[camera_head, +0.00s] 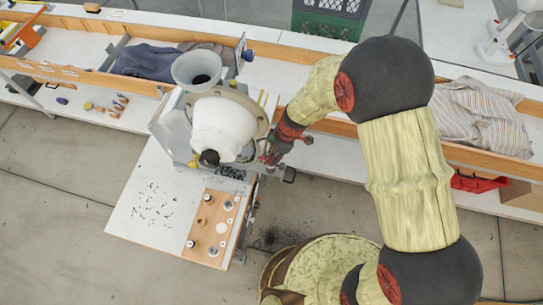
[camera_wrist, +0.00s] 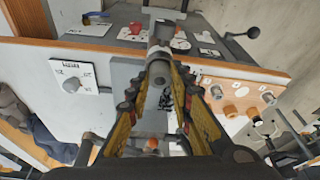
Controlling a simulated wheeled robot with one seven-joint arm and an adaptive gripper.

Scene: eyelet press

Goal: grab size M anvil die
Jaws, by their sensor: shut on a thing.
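My gripper (camera_wrist: 160,75) is shut on a small grey cylindrical piece (camera_wrist: 158,69), held between the fingertips in the wrist view. It looks like a die, but no size mark is legible. In the head view my gripper (camera_head: 273,157) is beside the press (camera_head: 222,125), to its right, and the held piece cannot be made out. The wooden die board (camera_head: 190,240) lies on the white press table, with several round metal and dark pieces on it. It also shows at the right in the wrist view (camera_wrist: 244,118). I cannot tell which piece there is size M.
The press has a clear hopper (camera_head: 196,68) on top. Small dark eyelets (camera_head: 155,205) are scattered on the table. A long bench with wooden edges runs behind, holding a dark cloth (camera_head: 147,62) and a striped cloth (camera_head: 485,115). Open floor lies left of the table.

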